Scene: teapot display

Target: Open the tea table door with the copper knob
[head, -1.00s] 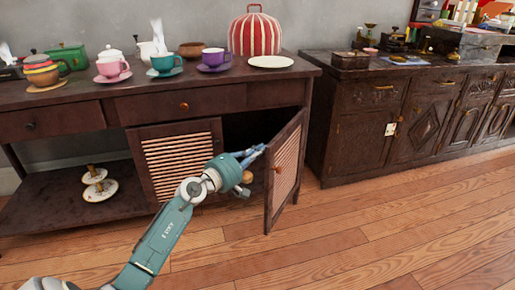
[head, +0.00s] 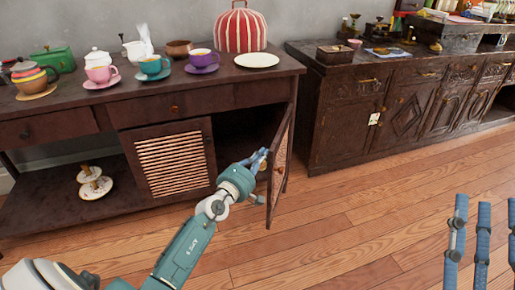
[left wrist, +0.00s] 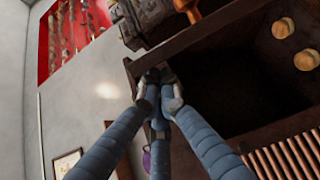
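The dark wooden tea table (head: 215,98) stands at the left in the head view. Its right slatted door (head: 281,165) stands wide open, seen nearly edge-on. The copper knob (head: 279,170) shows on the door's outer face. My left gripper (head: 262,158) is at the inner side of this door, on the cabinet side. In the left wrist view its fingers (left wrist: 158,85) are drawn together at the tips, with nothing visible between them. Whether they touch the door is unclear. My right gripper (head: 484,207) is open and empty at the lower right, its fingers spread.
The left slatted door (head: 172,160) is closed. Cups, a striped red tea cosy (head: 240,30) and a white plate (head: 256,60) stand on the tabletop. A carved sideboard (head: 345,115) stands to the right. Wooden floor (head: 350,215) is free in front.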

